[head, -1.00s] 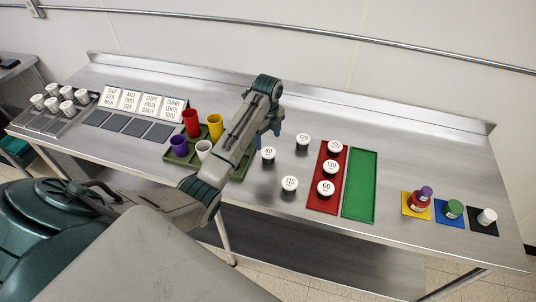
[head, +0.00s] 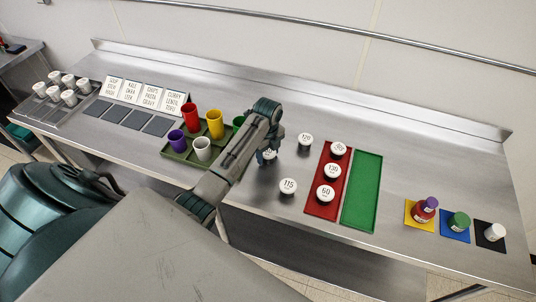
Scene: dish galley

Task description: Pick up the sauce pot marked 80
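Several sauce pots with white numbered lids stand on the steel counter. One pot (head: 269,155), whose lid seems to read 80, is partly hidden by my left gripper (head: 267,153). My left arm reaches over the counter from the left, and its blue fingers are down at that pot. I cannot tell whether they are closed on it. Pots marked 120 (head: 305,139) and 115 (head: 288,186) stand nearby on bare steel. The red tray (head: 322,207) holds pots marked 130 (head: 332,170) and 60 (head: 325,194), and one with an unclear number (head: 338,149). My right gripper is not in view.
An empty green tray (head: 362,190) lies right of the red one. A dark green tray (head: 178,155) with coloured cups sits left of my arm. Label cards (head: 150,95) and white cups stand at the left.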

